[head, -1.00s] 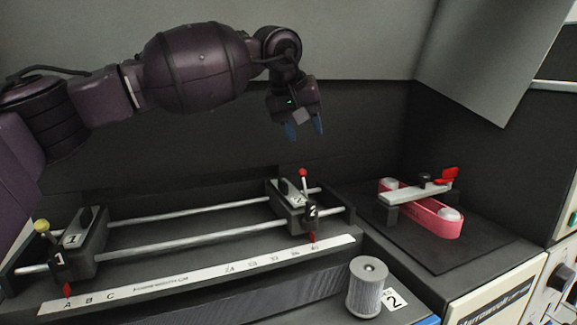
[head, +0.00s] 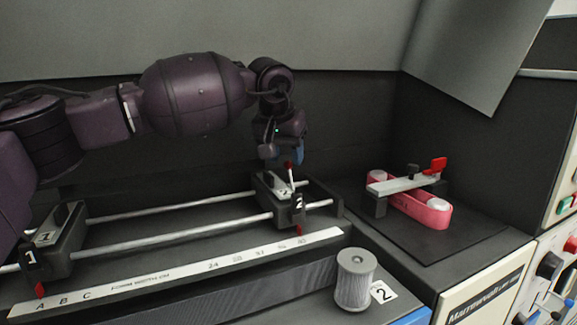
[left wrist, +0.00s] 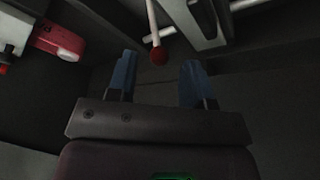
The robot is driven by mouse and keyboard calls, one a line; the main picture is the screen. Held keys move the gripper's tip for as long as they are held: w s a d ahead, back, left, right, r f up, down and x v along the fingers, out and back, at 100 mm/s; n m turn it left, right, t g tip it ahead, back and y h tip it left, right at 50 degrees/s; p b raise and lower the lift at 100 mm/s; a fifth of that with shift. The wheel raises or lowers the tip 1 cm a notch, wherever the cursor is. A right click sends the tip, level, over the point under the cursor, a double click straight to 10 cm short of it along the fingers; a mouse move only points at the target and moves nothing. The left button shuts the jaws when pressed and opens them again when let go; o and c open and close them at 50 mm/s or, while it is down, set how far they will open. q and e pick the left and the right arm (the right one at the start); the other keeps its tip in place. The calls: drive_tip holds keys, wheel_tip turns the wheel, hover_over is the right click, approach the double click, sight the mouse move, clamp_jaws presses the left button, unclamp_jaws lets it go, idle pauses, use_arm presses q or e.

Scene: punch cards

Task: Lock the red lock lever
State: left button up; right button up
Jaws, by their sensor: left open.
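The red lock lever (head: 291,179) is a thin pale rod with a red ball on top. It stands up from carriage 2 (head: 270,187) at the right end of the rails. My left gripper (head: 295,156) points down at the ball in the head view, its blue fingers open. In the left wrist view, the lever's red ball (left wrist: 159,56) shows between the open blue fingers (left wrist: 158,76), near their tips, with a gap to each finger. The jaws hold nothing. My right gripper is not in view.
Carriage 1 (head: 65,238) stands at the left end of the rails (head: 180,209). A ribbed grey cylinder (head: 355,278) stands at the front. A dark wall rises behind.

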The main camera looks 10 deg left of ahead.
sight(291, 178)
use_arm(q)
drive_tip(key=shift+x, duration=1.35)
clamp_jaws()
